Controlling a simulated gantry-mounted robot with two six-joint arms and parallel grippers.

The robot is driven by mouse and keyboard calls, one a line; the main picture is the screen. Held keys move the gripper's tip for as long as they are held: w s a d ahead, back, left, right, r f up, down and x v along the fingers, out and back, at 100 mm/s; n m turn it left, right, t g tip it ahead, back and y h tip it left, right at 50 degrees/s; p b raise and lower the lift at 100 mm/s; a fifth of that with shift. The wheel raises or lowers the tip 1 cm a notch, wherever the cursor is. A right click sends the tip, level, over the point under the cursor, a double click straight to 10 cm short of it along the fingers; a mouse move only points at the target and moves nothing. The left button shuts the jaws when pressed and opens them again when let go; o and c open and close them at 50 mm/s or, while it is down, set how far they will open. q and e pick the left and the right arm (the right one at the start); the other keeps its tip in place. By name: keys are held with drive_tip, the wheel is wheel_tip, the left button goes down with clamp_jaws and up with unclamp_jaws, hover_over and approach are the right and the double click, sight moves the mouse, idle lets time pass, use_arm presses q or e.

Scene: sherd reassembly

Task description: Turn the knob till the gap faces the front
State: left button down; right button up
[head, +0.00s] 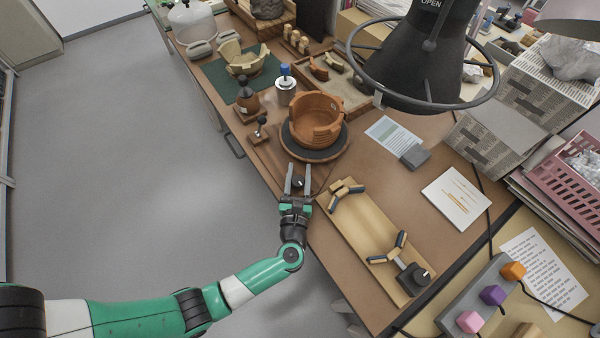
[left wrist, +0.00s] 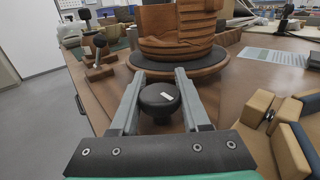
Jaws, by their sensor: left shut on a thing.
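The black knob (head: 297,183) sits at the near edge of the bench, in front of the turntable; in the left wrist view the knob (left wrist: 160,99) has a white mark on top. My left gripper (head: 298,178) has one finger on each side of it and is shut on it. An orange-brown pot (head: 314,125) stands upright on the dark round turntable (head: 311,153) just beyond; the pot (left wrist: 170,45) also shows in the left wrist view. Its rim is uneven, and I cannot tell for sure which way its gap faces. My right gripper is out of view.
A wooden board (head: 362,232) with jointed clamps lies to the right of my left gripper. Small dark-knobbed tools (head: 247,103) stand left of the turntable. A large black lamp-like fixture (head: 425,60) with a ring hangs at upper right. Papers (head: 457,198) lie on the right.

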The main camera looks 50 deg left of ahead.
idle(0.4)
use_arm(q)
drive_tip(key=shift+c, duration=1.9)
unclamp_jaws()
drive_tip(key=p+v, duration=0.2)
drive_tip(key=v, duration=0.9)
drive_tip(key=shift+s+d, duration=0.15)
drive_tip(key=shift+s, duration=0.1)
drive_tip(key=shift+r, duration=0.1)
